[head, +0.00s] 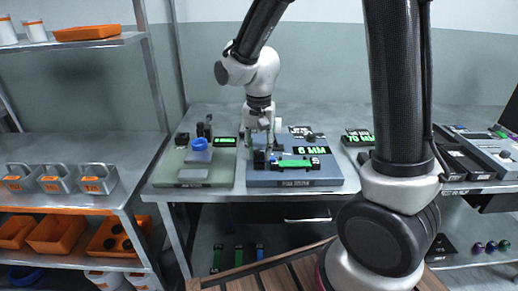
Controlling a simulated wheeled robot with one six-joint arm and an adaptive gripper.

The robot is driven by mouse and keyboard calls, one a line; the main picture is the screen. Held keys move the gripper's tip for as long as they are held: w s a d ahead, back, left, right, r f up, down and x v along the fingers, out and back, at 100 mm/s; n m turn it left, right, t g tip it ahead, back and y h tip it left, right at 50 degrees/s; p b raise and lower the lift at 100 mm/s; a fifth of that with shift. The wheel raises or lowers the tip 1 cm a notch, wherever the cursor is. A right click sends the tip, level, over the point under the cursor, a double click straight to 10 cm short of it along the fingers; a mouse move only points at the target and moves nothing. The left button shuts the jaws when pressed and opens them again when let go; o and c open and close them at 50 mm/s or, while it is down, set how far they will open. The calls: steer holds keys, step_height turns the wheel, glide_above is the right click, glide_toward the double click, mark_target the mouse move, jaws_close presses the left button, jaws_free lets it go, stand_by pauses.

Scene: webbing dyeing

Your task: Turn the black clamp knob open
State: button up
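A blue-grey device (295,180) stands on the table with a green bar (294,163) across it and black parts at both ends of the bar. A small black round part (310,136) near its back looks like a knob, but I cannot tell for sure whether it is the clamp knob. My gripper (262,145) points down over the left part of this device, just above or at a black block (259,160). I cannot tell whether it touches. Its fingers are small and partly blurred, so their opening is unclear.
A green-grey device (195,177) with a blue-topped part stands close on the left. A lit "9 MM" display (312,151) sits behind the green bar. More black and grey units (468,160) are on the right. Shelves with grey bins (55,180) stand at left.

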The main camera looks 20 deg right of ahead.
steer(key=c, duration=0.5)
steer(key=shift+n, duration=0.3)
steer(key=n, duration=1.2)
steer(key=shift+n, duration=0.3)
steer(key=n, duration=0.4)
steer(key=shift+n, duration=0.3)
